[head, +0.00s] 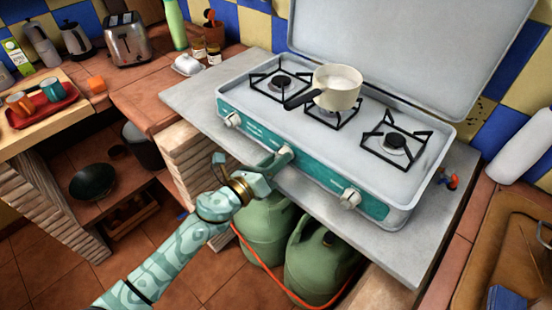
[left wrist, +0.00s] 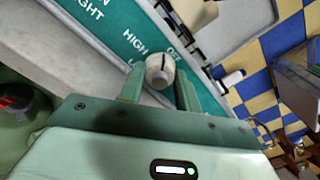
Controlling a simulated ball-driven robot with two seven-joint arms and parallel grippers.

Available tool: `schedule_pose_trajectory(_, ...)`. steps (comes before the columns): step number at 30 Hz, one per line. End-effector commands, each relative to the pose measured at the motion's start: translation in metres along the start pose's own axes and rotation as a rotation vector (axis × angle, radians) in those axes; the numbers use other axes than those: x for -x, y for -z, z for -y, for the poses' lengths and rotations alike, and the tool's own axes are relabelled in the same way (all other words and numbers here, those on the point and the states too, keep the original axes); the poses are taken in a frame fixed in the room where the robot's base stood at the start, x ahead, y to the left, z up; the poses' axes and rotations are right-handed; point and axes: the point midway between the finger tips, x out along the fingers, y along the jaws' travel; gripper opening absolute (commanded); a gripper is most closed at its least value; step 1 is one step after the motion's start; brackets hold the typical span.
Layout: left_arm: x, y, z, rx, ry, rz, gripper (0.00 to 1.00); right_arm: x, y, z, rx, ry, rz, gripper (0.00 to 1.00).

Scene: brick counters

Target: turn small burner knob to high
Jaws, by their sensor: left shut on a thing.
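A white gas stove (head: 300,130) with a teal front panel stands on a grey counter. Its front has a left knob (head: 232,119), a middle knob (head: 286,151) and a right knob (head: 349,199). My left gripper (head: 278,161) is shut on the middle knob. In the left wrist view this round pale knob (left wrist: 160,70) sits between the two fingers of my left gripper (left wrist: 160,92). The words HIGH and OFF are printed beside it, and a dark mark shows on its face. I cannot tell its exact setting. My right gripper is not in view.
A cream saucepan (head: 338,88) stands on the middle burner, its dark handle pointing left. The stove's lid (head: 400,50) is raised behind. Green gas bottles (head: 318,258) and an orange hose are below the counter. Bare counter lies left of the stove.

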Motion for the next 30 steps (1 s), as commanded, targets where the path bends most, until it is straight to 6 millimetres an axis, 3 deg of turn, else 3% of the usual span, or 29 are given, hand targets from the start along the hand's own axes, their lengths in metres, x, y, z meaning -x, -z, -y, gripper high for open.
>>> schedule_pose_trajectory(18,0.000,-0.001,0.000,0.579,-0.002,0.000,0.10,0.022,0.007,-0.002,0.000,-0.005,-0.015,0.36)
schedule_pose_trajectory(30,0.000,0.000,-0.001,0.856,-0.003,0.000,0.10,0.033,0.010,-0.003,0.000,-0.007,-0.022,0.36)
